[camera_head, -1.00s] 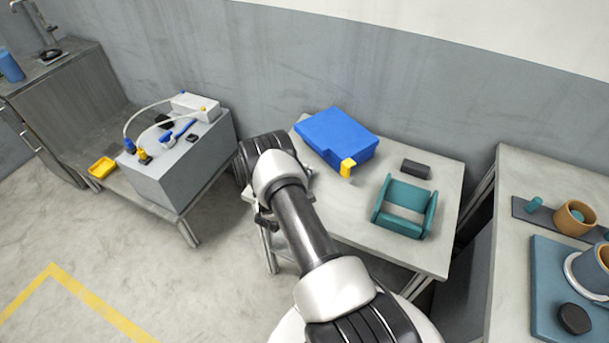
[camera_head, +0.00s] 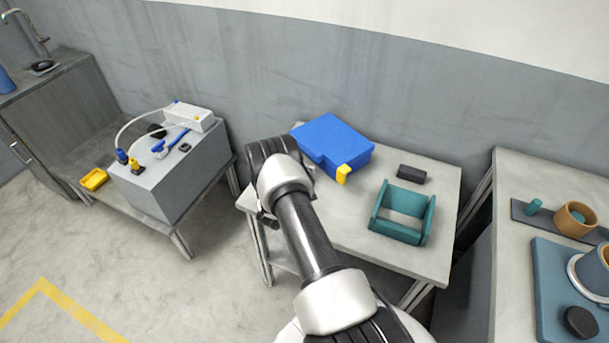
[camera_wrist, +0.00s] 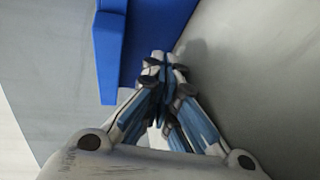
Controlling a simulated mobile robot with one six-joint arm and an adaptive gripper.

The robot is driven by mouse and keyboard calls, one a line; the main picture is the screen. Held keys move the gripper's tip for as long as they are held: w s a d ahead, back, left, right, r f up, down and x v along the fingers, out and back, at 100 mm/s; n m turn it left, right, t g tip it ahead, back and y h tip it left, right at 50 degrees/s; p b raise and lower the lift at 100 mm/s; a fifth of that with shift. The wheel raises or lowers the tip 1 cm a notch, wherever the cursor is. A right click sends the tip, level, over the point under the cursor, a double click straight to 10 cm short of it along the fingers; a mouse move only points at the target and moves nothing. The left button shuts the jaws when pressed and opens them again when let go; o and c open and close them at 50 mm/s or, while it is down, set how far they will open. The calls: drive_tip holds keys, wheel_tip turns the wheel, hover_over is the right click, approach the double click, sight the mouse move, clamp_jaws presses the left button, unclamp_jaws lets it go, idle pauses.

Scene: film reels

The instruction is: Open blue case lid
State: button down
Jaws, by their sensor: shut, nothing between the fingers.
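The blue case (camera_head: 335,141) sits on the middle table with its lid lying flat on top. A yellow tab (camera_head: 343,173) sticks out at its front corner. In the wrist view the blue case (camera_wrist: 110,60) fills the upper middle, with a raised edge along its left part. My gripper (camera_wrist: 162,62) is shut and empty, its fingertips over or against the blue surface near the case's edge; I cannot tell if they touch. In the head view my arm hides the gripper to the left of the case.
A teal open holder (camera_head: 402,212) and a dark block (camera_head: 411,174) stand on the table (camera_head: 360,237) right of the case. A grey box with cables (camera_head: 170,172) is on the left bench. Another table (camera_head: 511,264) is at the right. The wall is close behind.

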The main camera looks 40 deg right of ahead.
drive_tip(key=shift+w+d, duration=0.2)
drive_tip(key=shift+d, duration=0.25)
drive_tip(key=shift+s+a+b, duration=0.1)
drive_tip(key=shift+a+b, duration=0.15)
drive_tip(key=shift+b, duration=0.05)
idle(0.3)
drive_tip(key=shift+s+d+r+p, duration=0.1)
drive_tip(key=shift+d+r+p, duration=0.25)
drive_tip(key=shift+r+p, duration=1)
drive_tip(key=shift+w+d+r+p, duration=0.1)
drive_tip(key=shift+d+r+p, duration=0.4)
drive_tip(key=shift+r, duration=1.5)
drive_tip(key=shift+s+d+r+p, duration=0.1)
drive_tip(key=shift+d+r+p, duration=0.1)
drive_tip(key=shift+r+p, duration=1.2)
drive_tip(key=shift+r, duration=0.25)
drive_tip(key=shift+s+d+r+p, duration=0.1)
drive_tip(key=shift+d+r+p, duration=0.15)
drive_tip(key=shift+d+r, duration=0.5)
drive_tip(key=shift+s+d+r+p, duration=0.1)
drive_tip(key=shift+d+r+p, duration=0.3)
drive_tip(key=shift+r, duration=0.6)
drive_tip(key=shift+d+r+p, duration=0.15)
drive_tip(key=shift+d+r, duration=0.5)
drive_tip(key=shift+r, duration=0.2)
drive_tip(key=shift+d+r, duration=0.1)
